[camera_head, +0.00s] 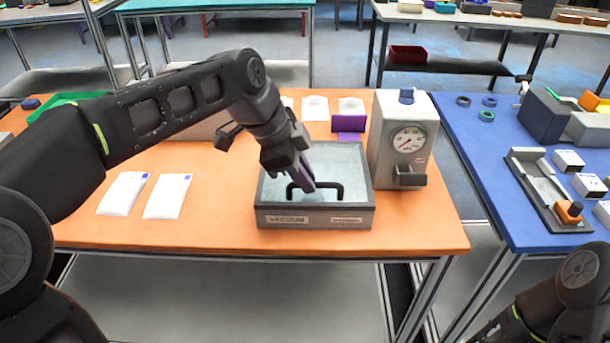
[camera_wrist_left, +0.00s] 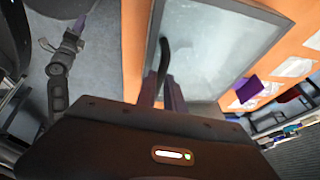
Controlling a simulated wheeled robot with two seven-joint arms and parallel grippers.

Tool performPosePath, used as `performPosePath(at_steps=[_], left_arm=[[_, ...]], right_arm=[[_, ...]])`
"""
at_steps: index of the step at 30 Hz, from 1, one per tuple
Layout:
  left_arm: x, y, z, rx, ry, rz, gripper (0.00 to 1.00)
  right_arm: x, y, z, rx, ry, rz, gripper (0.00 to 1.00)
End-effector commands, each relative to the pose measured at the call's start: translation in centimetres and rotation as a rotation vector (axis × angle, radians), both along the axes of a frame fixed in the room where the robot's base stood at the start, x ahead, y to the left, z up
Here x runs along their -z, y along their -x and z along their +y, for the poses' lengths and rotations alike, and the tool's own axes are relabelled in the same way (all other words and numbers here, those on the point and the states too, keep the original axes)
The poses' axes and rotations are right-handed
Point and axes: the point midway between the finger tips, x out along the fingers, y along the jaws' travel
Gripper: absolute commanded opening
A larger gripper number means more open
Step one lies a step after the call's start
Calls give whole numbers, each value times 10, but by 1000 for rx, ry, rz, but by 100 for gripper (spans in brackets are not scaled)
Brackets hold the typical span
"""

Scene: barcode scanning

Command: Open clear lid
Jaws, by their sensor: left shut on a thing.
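A grey box labelled as a vacuum unit (camera_head: 268,218) sits on the orange table, with a clear lid (camera_head: 345,165) on top. The lid lies flat on the box and has a black handle (camera_head: 340,192) near its front edge. My left gripper (camera_head: 304,186) reaches down over the lid and is shut on the handle. In the left wrist view, the fingers (camera_wrist_left: 162,95) are at the black handle (camera_wrist_left: 163,60), with the clear lid (camera_wrist_left: 205,40) beyond.
A grey machine with a round gauge (camera_head: 408,140) stands right of the box. Two white pouches (camera_head: 145,195) lie left on the orange table (camera_head: 220,215). A purple block (camera_head: 348,124) is behind the box. The blue table (camera_head: 480,150) at right holds bins and small boxes.

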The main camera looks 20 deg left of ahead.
Motion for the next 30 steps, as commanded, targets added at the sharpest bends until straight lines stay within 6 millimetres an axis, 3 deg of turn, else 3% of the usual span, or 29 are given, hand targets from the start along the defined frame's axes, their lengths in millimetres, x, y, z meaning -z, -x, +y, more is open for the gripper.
performPosePath(at_steps=[3,30], left_arm=[[0,0,0,0,0,0,0],[0,0,0,0,0,0,0]], right_arm=[[0,0,0,0,0,0,36],[0,0,0,0,0,0,36]])
